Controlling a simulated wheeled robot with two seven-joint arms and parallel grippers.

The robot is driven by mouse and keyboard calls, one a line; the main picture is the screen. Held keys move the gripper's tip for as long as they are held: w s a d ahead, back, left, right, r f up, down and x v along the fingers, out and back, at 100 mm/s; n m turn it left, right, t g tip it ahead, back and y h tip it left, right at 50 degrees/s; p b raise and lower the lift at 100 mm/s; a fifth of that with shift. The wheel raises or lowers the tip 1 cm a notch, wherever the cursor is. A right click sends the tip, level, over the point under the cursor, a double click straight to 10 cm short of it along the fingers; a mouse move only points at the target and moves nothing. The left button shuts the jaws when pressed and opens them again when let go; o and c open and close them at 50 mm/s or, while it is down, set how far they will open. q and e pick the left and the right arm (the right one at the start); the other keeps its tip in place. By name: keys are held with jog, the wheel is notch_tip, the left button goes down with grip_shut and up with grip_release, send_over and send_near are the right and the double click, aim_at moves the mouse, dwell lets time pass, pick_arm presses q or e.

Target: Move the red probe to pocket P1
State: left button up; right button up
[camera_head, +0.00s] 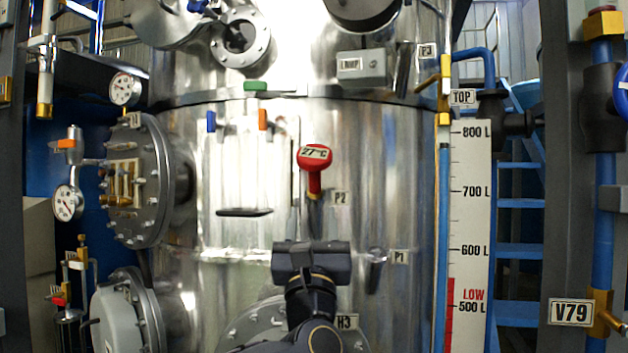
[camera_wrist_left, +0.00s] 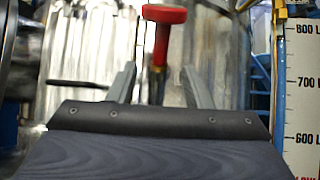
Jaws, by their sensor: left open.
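The red probe (camera_head: 315,158), with a round head reading 27 °C, sits upright in the pocket labelled P2 (camera_head: 340,198) on the steel vessel. Pocket P1 (camera_head: 376,262) is lower and to the right, with its label beside it. My left gripper (camera_head: 311,258) is below the probe, and its fingers are hidden in the head view. In the left wrist view the open fingers (camera_wrist_left: 158,85) stand either side of the red probe (camera_wrist_left: 161,45), with gaps; I cannot tell how far ahead it is. My right gripper is out of view.
The shiny vessel wall (camera_head: 245,230) fills the middle. A level scale (camera_head: 469,220) and a blue pipe stand at the right. A flanged port (camera_head: 150,180) with gauges sticks out at the left. Pocket P3 (camera_head: 403,70) is high at the upper right.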

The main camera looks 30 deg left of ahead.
aim_at(314, 181)
pick_arm(q)
jog(key=p+x, duration=0.7)
jog(key=p, duration=0.1)
jog(key=shift+s+d+r, duration=0.15)
jog(key=shift+d, duration=0.05)
jog(key=shift+w+a, duration=0.2)
jog(key=shift+w, duration=0.1)
jog(key=shift+w+a+r, duration=0.15)
jog(key=shift+w+r, duration=0.05)
jog(key=shift+w, duration=0.1)
jog(key=shift+w+a+r+b, duration=0.25)
jog(key=shift+w+r+b, duration=0.05)
jog(key=shift+w+r, duration=0.2)
jog(key=shift+c, duration=0.4)
grip_shut()
jog(key=shift+s, duration=0.1)
jog(key=shift+s+d+r, duration=0.25)
jog(key=shift+s+r, duration=0.2)
jog(key=shift+r, duration=0.2)
jog(key=shift+s+d+r, duration=0.3)
jog(key=shift+s+r, duration=0.15)
jog(key=shift+r, duration=0.2)
jog(key=shift+s+d+r, duration=0.25)
jog(key=shift+s+r, duration=0.2)
jog(key=shift+r, duration=0.2)
